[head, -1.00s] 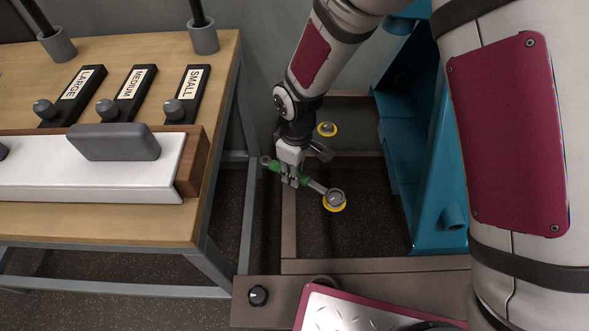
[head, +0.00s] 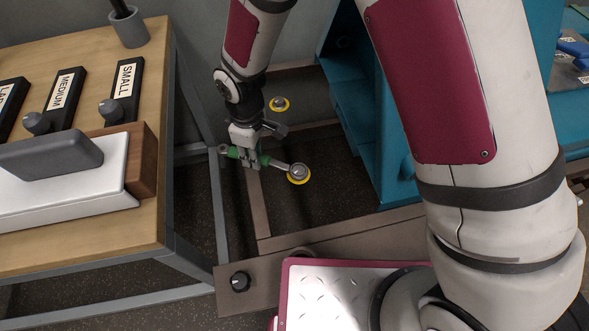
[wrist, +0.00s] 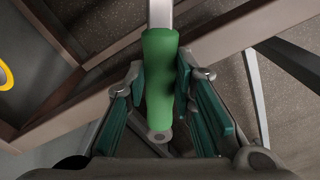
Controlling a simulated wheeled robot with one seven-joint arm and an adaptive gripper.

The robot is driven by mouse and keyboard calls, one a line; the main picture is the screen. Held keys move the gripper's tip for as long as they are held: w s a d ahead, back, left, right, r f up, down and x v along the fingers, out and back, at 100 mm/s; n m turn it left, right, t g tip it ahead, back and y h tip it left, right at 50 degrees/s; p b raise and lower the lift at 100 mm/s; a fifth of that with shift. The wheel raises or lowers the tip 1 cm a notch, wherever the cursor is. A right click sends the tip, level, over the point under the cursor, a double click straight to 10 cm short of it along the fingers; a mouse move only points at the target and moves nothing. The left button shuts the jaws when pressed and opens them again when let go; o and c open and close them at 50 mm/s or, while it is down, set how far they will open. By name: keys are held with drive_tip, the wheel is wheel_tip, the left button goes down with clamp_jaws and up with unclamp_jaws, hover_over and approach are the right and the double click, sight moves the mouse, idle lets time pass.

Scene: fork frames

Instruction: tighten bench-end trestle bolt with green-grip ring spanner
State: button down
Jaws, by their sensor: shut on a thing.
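The green-grip ring spanner (head: 274,163) lies roughly level over the low brown frame. My gripper (head: 248,160) is shut on its green grip, which also shows between the finger pads in the wrist view (wrist: 160,80). The spanner's far ring end is at the nearer bolt (head: 298,171), which has a yellow ring beneath it. The ring appears to be around the bolt head, but I cannot tell how fully it is seated.
A wooden bench (head: 150,215) with labelled holders and a grey-handled white block stands at left. A teal structure (head: 375,130) rises right of the bolts. A beam with a black knob (head: 240,281) and a red-edged metal plate (head: 325,290) lie in front.

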drive_tip(key=c, duration=2.3)
unclamp_jaws()
clamp_jaws()
drive_tip(key=shift+w+d+m, duration=0.2)
drive_tip(key=shift+w+m, duration=0.3)
drive_tip(key=shift+w+d+m, duration=0.15)
drive_tip(key=shift+w+m, duration=0.35)
drive_tip(key=shift+w+d+m, duration=0.3)
drive_tip(key=shift+w+m, duration=0.2)
drive_tip(key=shift+m, duration=0.05)
drive_tip(key=shift+w+d+m, duration=0.25)
drive_tip(key=shift+w+m, duration=0.2)
drive_tip(key=shift+m, duration=0.1)
drive_tip(key=shift+w+d+m, duration=1.25)
drive_tip(key=shift+d+m, duration=0.05)
drive_tip(key=shift+m, duration=0.5)
drive_tip(key=shift+s+a+n, duration=0.5)
drive_tip(key=shift+a+n, duration=0.05)
drive_tip(key=shift+n, duration=0.15)
